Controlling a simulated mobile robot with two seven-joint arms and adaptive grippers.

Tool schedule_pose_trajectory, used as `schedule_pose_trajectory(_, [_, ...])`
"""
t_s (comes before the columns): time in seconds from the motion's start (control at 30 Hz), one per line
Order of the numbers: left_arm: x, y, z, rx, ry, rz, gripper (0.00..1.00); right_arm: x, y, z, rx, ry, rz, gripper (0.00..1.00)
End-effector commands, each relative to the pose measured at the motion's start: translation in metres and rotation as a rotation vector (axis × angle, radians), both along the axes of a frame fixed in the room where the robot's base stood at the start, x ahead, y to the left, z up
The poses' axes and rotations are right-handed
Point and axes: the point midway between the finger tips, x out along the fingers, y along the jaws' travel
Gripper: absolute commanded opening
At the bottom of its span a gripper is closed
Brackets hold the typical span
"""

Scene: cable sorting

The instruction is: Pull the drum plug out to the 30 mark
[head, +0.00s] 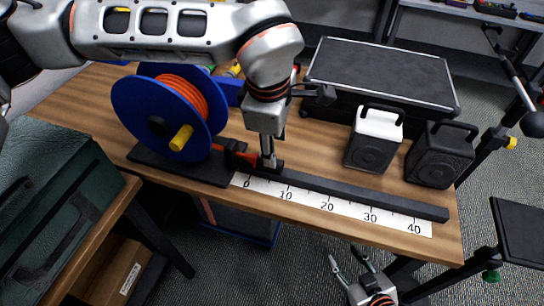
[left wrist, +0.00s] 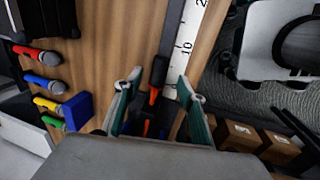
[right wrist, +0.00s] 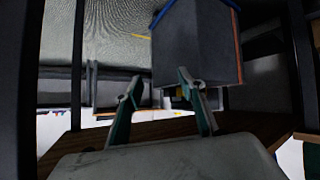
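The cable drum (head: 160,112) is blue with orange cable wound on it and a yellow handle. Orange cable runs from it through a black guide to the black plug (head: 277,166), which lies along the rail between the 0 and 10 marks. In the left wrist view the plug (left wrist: 158,72) lies between and just ahead of the fingertips. My left gripper (head: 267,162) points down over it and is open; the fingers look apart from it. The white scale (head: 335,204) runs from 0 to past 40. My right gripper (head: 351,267) is open and empty, below the table's front edge.
A black case (head: 382,72), a white speaker (head: 374,138) and a black speaker (head: 441,154) stand behind the dark rail (head: 370,196). Coloured microphones (left wrist: 42,55) show in the left wrist view. A green case (head: 55,200) is at the left. The scale is clear.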

Motion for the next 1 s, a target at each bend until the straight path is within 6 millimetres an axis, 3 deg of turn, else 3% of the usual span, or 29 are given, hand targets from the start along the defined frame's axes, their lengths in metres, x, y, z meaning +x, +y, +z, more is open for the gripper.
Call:
schedule_pose_trajectory(0.5, [0.011, -0.004, -0.068, -0.001, 0.006, 0.0, 0.4, -0.012, -0.001, -0.012, -0.006, 0.024, 0.001, 0.4])
schedule_pose_trajectory(0.9, [0.013, -0.005, -0.075, -0.003, 0.003, 0.0, 0.4, -0.001, -0.002, -0.005, -0.008, 0.002, 0.0, 0.4])
schedule_pose_trajectory(1.0, [0.013, -0.005, -0.075, -0.003, 0.003, 0.0, 0.14, 0.001, -0.002, -0.004, -0.007, 0.0, 0.001, 0.4])
